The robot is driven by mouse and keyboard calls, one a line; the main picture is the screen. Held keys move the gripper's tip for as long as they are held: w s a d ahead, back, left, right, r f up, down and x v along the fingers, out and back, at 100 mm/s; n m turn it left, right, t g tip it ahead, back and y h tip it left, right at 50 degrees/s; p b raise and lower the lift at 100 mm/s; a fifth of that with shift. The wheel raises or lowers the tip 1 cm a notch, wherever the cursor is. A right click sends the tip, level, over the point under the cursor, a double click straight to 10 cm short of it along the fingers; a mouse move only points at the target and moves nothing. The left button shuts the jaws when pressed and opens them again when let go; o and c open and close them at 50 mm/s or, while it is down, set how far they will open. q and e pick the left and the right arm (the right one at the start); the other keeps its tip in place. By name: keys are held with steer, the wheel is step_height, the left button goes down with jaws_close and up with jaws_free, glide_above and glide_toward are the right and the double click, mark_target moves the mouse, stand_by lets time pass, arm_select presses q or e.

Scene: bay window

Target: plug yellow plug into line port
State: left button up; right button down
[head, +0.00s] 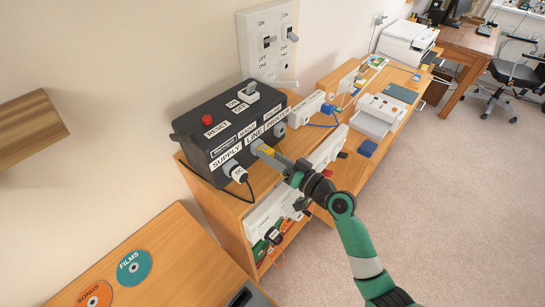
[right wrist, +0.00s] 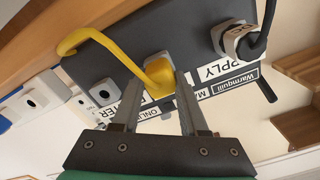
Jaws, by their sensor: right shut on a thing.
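A black box (head: 195,140) with SUPPLY, LINE and PRINTER labels stands on a wooden shelf unit. My right gripper (head: 274,155) is at the box's front by the LINE label, shut on the yellow plug (head: 266,149). In the right wrist view the yellow plug (right wrist: 158,74) sits between the two fingers, right at the box face. The line port is mostly hidden behind the plug, and I cannot tell how deep the plug sits. The yellow cable (right wrist: 95,38) bends off to the left there. My left gripper is out of view.
The printer-side port (right wrist: 104,91) looks empty. A wall switch panel (head: 268,40) is behind the box. Carpet lies free at right.

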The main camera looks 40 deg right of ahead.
steer(key=shift+w, duration=0.15)
steer(key=shift+c, duration=1.8)
jaws_free()
steer(key=s+d, duration=0.1)
steer(key=s, duration=1)
steer(key=shift+s+p, duration=0.25)
steer(key=shift+p, duration=0.2)
